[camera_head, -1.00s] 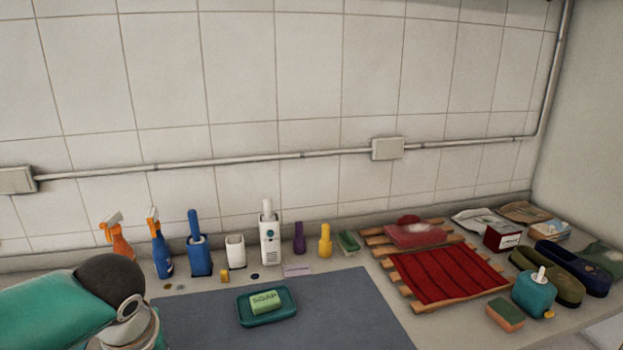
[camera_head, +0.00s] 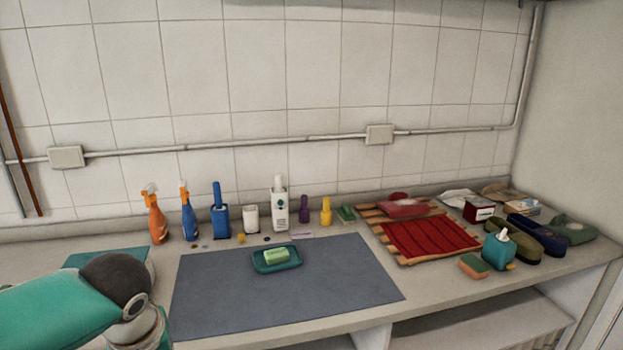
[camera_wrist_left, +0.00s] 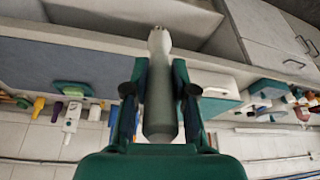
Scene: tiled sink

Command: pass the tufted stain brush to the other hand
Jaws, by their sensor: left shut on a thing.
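In the left wrist view my left gripper (camera_wrist_left: 159,92) is shut on a long grey-green thing with a pale narrow end, which I take to be the tufted stain brush (camera_wrist_left: 160,112). It lies lengthwise between the two fingers, its pale end pointing away from the palm. No tufts can be made out. In the head view only my left arm shows at the lower left; its gripper and the brush are out of frame there. My right gripper is in neither view.
A grey mat (camera_head: 220,290) bears a teal soap dish (camera_head: 277,267) with green soap. Spray bottles (camera_head: 157,222), a blue holder (camera_head: 221,222) and a white dispenser (camera_head: 279,208) stand along the back. A slatted rack (camera_head: 405,258) with red cloth is at right. The mat's front is clear.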

